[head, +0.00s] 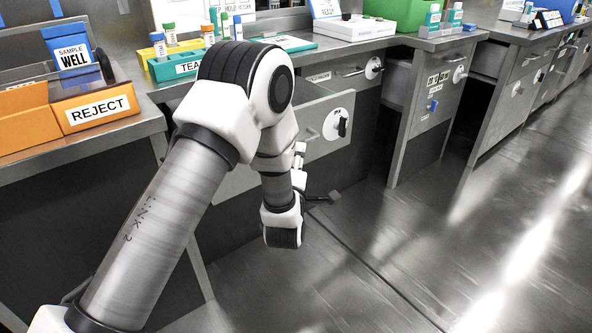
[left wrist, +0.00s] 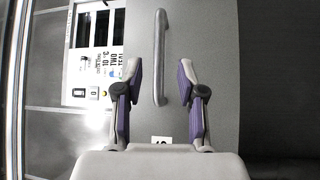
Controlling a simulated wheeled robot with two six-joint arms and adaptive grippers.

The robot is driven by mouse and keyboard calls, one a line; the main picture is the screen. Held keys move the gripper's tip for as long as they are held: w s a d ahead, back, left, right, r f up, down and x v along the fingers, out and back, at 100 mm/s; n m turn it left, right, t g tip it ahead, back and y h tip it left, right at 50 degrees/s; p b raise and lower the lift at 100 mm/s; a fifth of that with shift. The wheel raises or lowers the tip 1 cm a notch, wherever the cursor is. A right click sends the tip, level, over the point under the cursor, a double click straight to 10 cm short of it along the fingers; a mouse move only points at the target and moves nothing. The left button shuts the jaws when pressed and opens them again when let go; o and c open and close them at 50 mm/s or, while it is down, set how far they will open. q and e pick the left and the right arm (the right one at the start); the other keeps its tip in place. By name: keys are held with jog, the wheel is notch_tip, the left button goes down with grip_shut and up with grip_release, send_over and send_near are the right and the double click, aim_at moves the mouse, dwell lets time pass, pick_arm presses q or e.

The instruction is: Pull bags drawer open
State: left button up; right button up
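A grey drawer front with a bar handle (left wrist: 160,55) fills the middle of the left wrist view. My left gripper (left wrist: 159,72) is open, its purple-padded fingers on either side of the handle's lower part, with gaps on both sides. A white label (left wrist: 161,140) on the front is mostly hidden by the gripper, so I cannot read its name. In the head view a light grey drawer front (head: 325,150) stands behind my left arm, which hides much of it. My left gripper (head: 300,152) shows small beside that front. My right gripper is not in view.
A drawer with a handle and round lock (head: 373,68) sits above. Orange REJECT bin (head: 98,110) and a teal rack (head: 175,68) with bottles stand on the counters. More cabinets (head: 430,95) line the right. The metal floor (head: 450,230) is clear.

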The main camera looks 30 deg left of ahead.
pick_arm(q)
jog(key=v, duration=0.6)
jog(key=shift+s+f, duration=0.15)
